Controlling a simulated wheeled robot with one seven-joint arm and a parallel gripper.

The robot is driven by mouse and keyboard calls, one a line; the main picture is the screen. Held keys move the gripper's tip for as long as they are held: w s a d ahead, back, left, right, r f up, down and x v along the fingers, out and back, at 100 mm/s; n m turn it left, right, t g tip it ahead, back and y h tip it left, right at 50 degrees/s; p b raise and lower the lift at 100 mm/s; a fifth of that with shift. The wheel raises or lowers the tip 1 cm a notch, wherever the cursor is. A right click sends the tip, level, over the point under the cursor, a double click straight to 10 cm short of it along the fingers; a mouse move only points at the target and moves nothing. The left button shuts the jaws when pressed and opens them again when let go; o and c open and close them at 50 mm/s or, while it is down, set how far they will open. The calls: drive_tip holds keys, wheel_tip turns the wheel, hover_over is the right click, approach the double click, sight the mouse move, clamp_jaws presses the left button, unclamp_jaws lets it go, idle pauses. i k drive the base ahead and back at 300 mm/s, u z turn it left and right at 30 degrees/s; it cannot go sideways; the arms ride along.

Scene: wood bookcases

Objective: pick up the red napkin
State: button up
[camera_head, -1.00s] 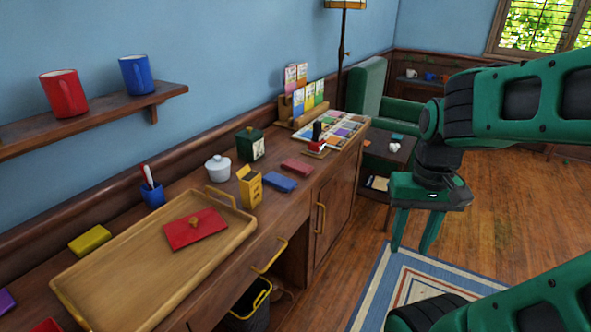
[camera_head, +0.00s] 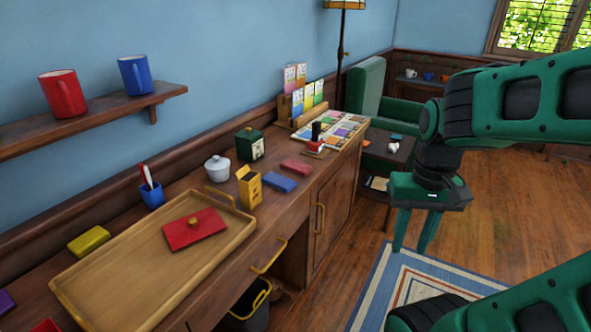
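A flat red piece (camera_head: 210,232) lies in the wooden tray (camera_head: 100,290) on the long desk, with a small gold-brown knob-like thing on top; it may be the red napkin, but I cannot tell. A smaller red folded-looking block (camera_head: 295,167) lies farther along the desk beside a similar blue block (camera_head: 280,184). Part of another red thing (camera_head: 46,326) shows at the bottom left edge. My green gripper (camera_head: 411,246) hangs at the right, fingers pointing down and apart, with nothing between them. It is over the floor, well clear of the desk.
On the desk are a yellow box (camera_head: 250,188), a white lidded pot (camera_head: 217,168), a green canister (camera_head: 249,145), a blue pen cup (camera_head: 152,195) and a yellow block (camera_head: 89,240). A wall shelf (camera_head: 90,118) holds two mugs. Wood floor and rug (camera_head: 375,287) lie right.

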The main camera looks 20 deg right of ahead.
sight(297, 167)
drive_tip(key=z, duration=2.35)
drive_tip(key=k, duration=0.8)
drive_tip(key=u, duration=1.65)
drive_tip(key=i, duration=1)
drive_tip(key=z, duration=0.05)
